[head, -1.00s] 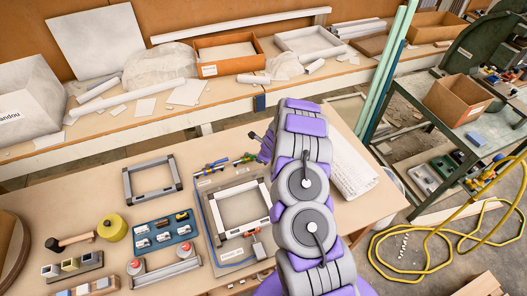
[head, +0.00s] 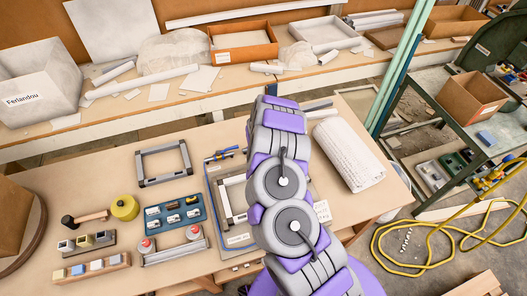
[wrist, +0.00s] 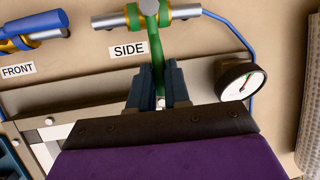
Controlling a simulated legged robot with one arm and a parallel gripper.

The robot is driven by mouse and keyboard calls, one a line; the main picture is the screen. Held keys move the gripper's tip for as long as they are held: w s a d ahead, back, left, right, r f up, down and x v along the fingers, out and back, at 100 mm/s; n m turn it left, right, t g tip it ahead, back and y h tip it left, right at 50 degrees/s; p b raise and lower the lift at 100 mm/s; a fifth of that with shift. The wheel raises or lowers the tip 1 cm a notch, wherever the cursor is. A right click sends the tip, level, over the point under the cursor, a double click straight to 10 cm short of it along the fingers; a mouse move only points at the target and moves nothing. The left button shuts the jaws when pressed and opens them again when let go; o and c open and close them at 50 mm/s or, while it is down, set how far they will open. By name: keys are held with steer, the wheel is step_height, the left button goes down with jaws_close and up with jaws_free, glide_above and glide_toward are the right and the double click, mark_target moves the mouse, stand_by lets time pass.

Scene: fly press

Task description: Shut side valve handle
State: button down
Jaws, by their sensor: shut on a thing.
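The side valve (wrist: 148,12) is at the top of the wrist view, on a horizontal metal pipe with yellow fittings. Its green handle (wrist: 155,42) points down from the pipe, roughly square to it. My gripper (wrist: 158,70) is shut on the lower part of this handle, one dark finger on each side. The "SIDE" label (wrist: 129,49) is just left of the handle. In the head view, my arm hides the side valve and my gripper.
The front valve's blue handle (wrist: 35,33) and the "FRONT" label (wrist: 18,70) are to the left. A pressure gauge (wrist: 240,82) stands close right of my gripper. A white roll (head: 347,155) lies right of my arm; a blue tray (head: 174,213) is left of the panel.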

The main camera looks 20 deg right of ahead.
steer(key=shift+w+a+r, duration=0.2)
steer(key=shift+w+r, duration=0.1)
steer(key=shift+w, duration=0.05)
steer(key=c, duration=1.3)
jaws_free()
steer(key=shift+f, duration=0.2)
steer(key=shift+o, duration=1.1)
steer(key=shift+a, duration=0.1)
steer(key=shift+s, duration=0.1)
steer(key=shift+s+r, duration=0.2)
steer(key=shift+r, duration=0.4)
steer(key=v, duration=1.6)
steer(key=shift+a+p, duration=0.25)
steer(key=shift+p, duration=0.1)
